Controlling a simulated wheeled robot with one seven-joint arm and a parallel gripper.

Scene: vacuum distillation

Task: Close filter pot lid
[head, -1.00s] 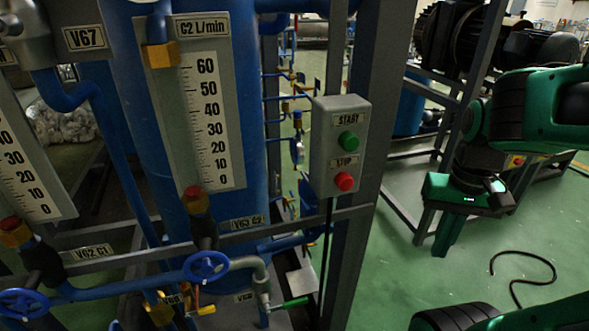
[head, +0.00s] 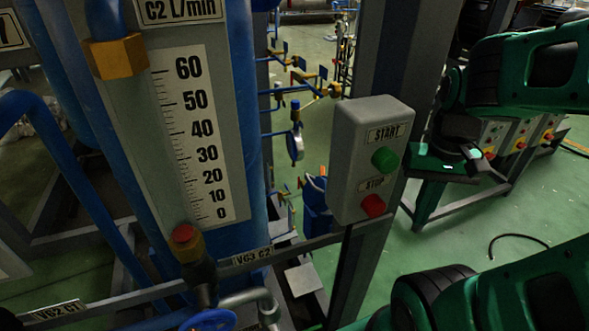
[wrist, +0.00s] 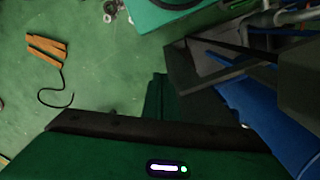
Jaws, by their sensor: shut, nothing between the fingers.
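I cannot make out a filter pot or its lid for certain in either view. A small blue vessel (head: 316,208) stands low behind the start/stop box in the head view, too small to tell if it is the pot. My gripper (head: 425,212) is at the right of the head view, pointing down over the green floor, right of the box and apart from it. Its fingers also show in the wrist view (wrist: 155,96), together and empty.
The grey start/stop box (head: 362,160) is fixed to a dark steel post. A flow gauge panel (head: 192,135) and blue pipes fill the left. An orange object with a black cable (wrist: 46,48) lies on the floor. Open green floor is at the right.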

